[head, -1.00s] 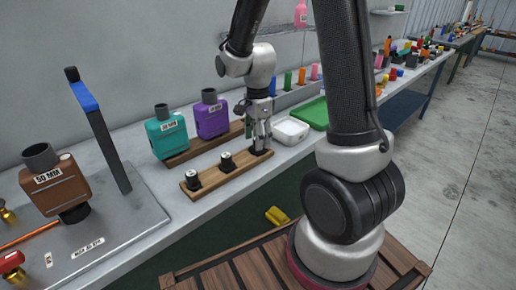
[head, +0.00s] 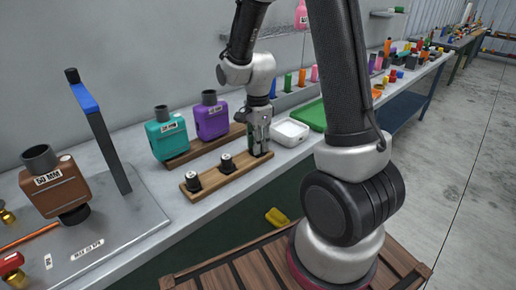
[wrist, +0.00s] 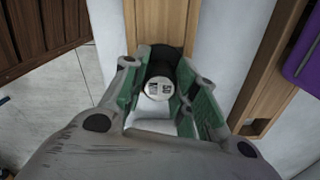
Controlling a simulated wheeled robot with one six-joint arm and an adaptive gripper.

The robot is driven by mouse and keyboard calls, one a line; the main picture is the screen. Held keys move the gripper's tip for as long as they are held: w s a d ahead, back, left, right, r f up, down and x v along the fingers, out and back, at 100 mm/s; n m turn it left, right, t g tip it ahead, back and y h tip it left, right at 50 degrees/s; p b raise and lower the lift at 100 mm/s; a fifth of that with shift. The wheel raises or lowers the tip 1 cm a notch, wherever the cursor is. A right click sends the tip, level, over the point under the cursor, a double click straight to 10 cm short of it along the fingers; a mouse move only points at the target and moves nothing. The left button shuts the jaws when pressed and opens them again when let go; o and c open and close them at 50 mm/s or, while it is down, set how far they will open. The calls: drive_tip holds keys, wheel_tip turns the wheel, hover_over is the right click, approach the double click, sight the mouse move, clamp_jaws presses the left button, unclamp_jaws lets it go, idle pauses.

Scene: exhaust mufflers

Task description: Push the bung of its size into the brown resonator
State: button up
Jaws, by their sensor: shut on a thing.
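The brown resonator (head: 57,186) stands on a metal plate at the left of the head view, labelled 50 MM, with an open dark pipe (head: 40,158) on top. Two black bungs with pale tops, one nearer (head: 192,181) and one farther (head: 226,163), stand on a wooden board (head: 210,186). My gripper (head: 258,152) is down at the right end of that board. In the wrist view my gripper (wrist: 160,100) is shut on a third bung (wrist: 159,88), black with a pale labelled top. The label's print is too small to read.
A teal resonator (head: 167,136) and a purple resonator (head: 211,119) stand on another wooden board behind. A white tray (head: 291,132) and a green tray (head: 313,115) lie to the right.

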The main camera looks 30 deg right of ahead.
drive_tip(key=shift+r, duration=0.1)
wheel_tip(320, 180, up, 10)
drive_tip(key=shift+f, duration=0.1)
idle(0.5)
